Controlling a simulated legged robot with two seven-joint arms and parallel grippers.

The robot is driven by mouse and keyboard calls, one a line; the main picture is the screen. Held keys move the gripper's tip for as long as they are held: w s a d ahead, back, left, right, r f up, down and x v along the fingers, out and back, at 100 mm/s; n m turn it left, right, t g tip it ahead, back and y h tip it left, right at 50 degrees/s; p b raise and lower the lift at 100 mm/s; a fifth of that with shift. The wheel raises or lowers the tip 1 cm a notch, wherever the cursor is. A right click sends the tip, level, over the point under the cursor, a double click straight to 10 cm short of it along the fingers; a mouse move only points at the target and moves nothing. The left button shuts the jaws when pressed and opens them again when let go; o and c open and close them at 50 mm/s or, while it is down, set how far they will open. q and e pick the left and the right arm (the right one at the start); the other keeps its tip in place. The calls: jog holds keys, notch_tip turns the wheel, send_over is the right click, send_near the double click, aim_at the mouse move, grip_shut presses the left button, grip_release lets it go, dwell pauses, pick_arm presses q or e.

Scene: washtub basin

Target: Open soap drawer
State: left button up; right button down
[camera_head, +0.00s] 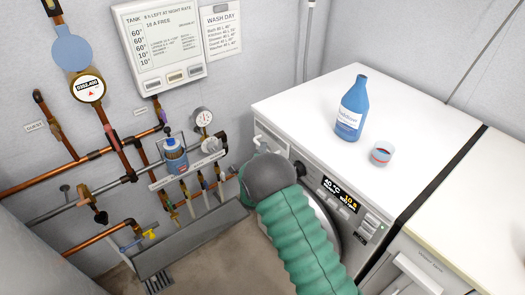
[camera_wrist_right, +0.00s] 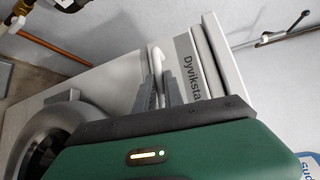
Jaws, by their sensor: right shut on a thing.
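The washing machine (camera_head: 310,112) stands against the wall with its white top and grey front showing. Its soap drawer is at the upper left of the front. In the right wrist view the drawer front (camera_wrist_right: 188,72) bears the lettering "Dyviksta". My right gripper (camera_wrist_right: 161,84) has its two grey fingers closed around the pale drawer handle (camera_wrist_right: 157,55). I cannot tell how far the drawer is out. My left gripper is out of view.
A blue bottle (camera_head: 351,108) and a small cup (camera_head: 381,154) stand on the machine's top. The round door (camera_head: 325,222) is partly behind my green arm. Copper pipes (camera_head: 70,167), a shelf with a dispenser (camera_head: 174,156) and a grey trough (camera_head: 185,245) lie to the left.

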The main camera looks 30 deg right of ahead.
jog(key=shift+s+a+f, duration=0.1)
jog(key=shift+f, duration=0.15)
jog(key=s+a+b, duration=0.1)
jog(key=a+b, duration=0.1)
jog(key=a, duration=1.4)
jog(key=shift+s, duration=0.15)
jog(key=shift+d, duration=0.1)
jog(key=c, duration=1.5)
grip_release()
jog(key=shift+o, duration=0.2)
jog(key=shift+r, duration=0.1)
jog(key=p+v, duration=0.2)
jog(key=v, duration=1.4)
jog(key=shift+s+a+r, duration=0.2)
jog(key=shift+s+a, duration=0.05)
